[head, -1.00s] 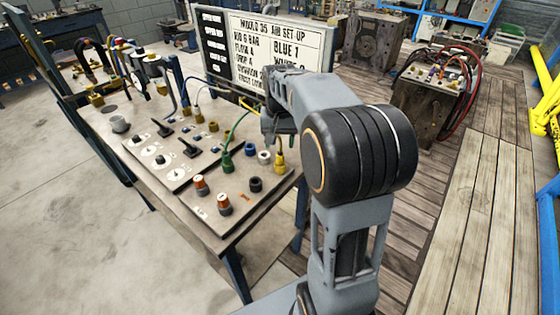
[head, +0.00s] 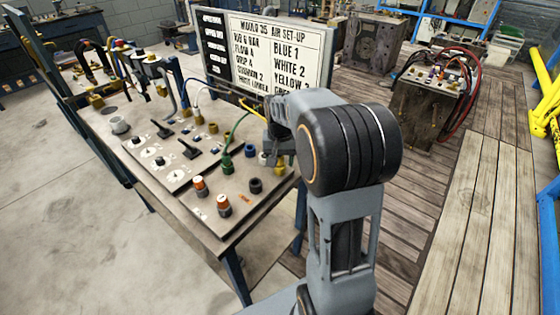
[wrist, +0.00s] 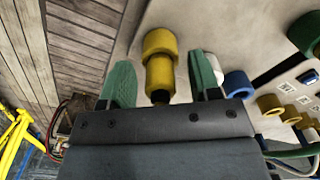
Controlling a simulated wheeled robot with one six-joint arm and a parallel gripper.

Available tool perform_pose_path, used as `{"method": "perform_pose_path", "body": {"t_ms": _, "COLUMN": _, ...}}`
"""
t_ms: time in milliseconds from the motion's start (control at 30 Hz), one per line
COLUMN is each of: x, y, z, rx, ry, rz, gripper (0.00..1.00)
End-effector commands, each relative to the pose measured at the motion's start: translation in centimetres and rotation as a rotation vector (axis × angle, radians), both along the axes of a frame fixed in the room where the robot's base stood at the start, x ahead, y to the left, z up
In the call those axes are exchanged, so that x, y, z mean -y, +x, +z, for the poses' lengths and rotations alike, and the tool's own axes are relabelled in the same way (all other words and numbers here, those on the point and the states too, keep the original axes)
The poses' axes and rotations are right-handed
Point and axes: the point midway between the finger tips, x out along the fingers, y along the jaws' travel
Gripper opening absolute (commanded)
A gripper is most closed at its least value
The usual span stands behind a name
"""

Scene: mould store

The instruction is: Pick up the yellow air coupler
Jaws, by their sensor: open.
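The yellow air coupler (wrist: 160,70) stands between the two green fingers of my gripper (wrist: 162,62) in the wrist view. The fingers are apart, with a visible gap on each side of the coupler. Its lower end in that view is dark and close to the gripper body. In the head view my gripper (head: 280,146) is low over the right edge of the panel table, and the yellow coupler (head: 280,170) shows just below it, partly hidden.
A green coupler (head: 226,162) and a blue one (head: 250,151) stand to the left on the table (head: 215,225). A black knob (head: 255,185) and orange-topped knobs (head: 200,187) are nearer. A set-up board (head: 275,60) stands behind. Hoses run close by on the left.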

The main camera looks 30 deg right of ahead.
Motion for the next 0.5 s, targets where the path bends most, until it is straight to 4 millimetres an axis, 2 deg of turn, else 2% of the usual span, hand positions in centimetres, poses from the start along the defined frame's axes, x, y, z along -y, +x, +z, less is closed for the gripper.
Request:
{"method": "perform_pose_path", "body": {"t_ms": 67, "x": 0.00, "y": 0.00, "z": 0.02, "rx": 0.000, "ry": 0.000, "rz": 0.000, "gripper": 0.52}}
{"method": "perform_pose_path", "body": {"t_ms": 500, "x": 0.00, "y": 0.00, "z": 0.04, "rx": 0.000, "ry": 0.000, "rz": 0.000, "gripper": 0.10}}
